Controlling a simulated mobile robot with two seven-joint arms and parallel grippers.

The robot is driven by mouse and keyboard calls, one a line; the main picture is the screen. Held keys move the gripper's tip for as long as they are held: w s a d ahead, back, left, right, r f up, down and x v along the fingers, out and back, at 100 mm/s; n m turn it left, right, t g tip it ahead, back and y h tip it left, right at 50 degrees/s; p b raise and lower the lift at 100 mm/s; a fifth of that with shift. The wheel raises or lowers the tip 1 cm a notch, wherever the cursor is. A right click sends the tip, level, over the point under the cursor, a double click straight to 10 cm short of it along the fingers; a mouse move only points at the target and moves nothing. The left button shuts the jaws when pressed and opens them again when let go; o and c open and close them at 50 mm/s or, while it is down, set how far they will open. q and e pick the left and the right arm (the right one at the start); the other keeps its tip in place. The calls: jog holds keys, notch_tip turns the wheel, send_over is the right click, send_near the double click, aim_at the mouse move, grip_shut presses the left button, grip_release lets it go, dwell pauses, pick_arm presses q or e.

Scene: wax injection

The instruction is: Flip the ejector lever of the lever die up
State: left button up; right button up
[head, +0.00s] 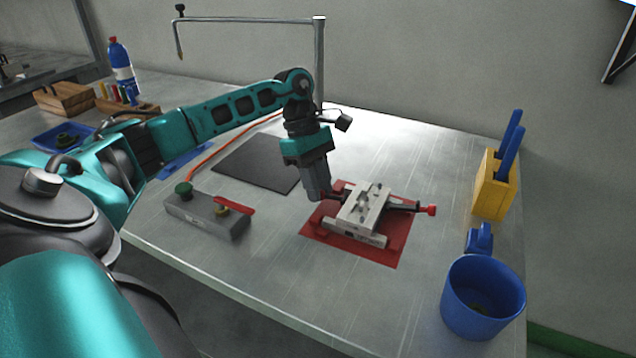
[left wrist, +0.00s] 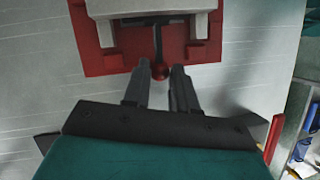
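The lever die (head: 362,211) is a pale metal block on a red mat (head: 385,255); part of it shows at the top of the left wrist view (left wrist: 150,8). A dark lever with a red knob (left wrist: 160,72) sticks out of the die toward my left gripper. My left gripper (head: 322,197) points down at the die's left side. In the left wrist view its fingers (left wrist: 162,68) stand apart with the red knob between their tips; whether they grip it I cannot tell. Another red-ended handle (head: 431,210) sticks out of the die's right side. My right gripper is not in view.
A grey control box (head: 205,215) with a green button stands left of the die. A black mat (head: 256,163) lies behind it. A blue cup (head: 483,298) and a yellow holder (head: 492,188) with blue-handled tools stand on the right. The table front is clear.

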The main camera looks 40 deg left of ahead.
aim_at(324, 192)
pick_arm(q)
grip_shut()
jog(key=shift+r, duration=0.1)
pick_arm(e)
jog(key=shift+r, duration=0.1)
pick_arm(q)
jog(key=shift+d+r+y+p, duration=0.15)
jog(key=shift+r+y+p, duration=0.3)
jog(key=shift+y+p, duration=0.25)
jog(key=shift+w+d+r+g+y+p, duration=0.15)
jog(key=shift+r+g+y+p, duration=0.3)
jog(key=shift+p, duration=0.25)
jog(key=shift+d+r+y+p, duration=0.15)
jog(key=shift+y+p, duration=0.4)
jog(key=shift+y, duration=0.1)
jog(key=shift+w+d+r+n+g+y+p, duration=0.1)
jog(key=shift+d+r+n+g+y+p, duration=0.1)
jog(key=shift+n+g+y+p, duration=0.3)
jog(key=shift+y, duration=0.4)
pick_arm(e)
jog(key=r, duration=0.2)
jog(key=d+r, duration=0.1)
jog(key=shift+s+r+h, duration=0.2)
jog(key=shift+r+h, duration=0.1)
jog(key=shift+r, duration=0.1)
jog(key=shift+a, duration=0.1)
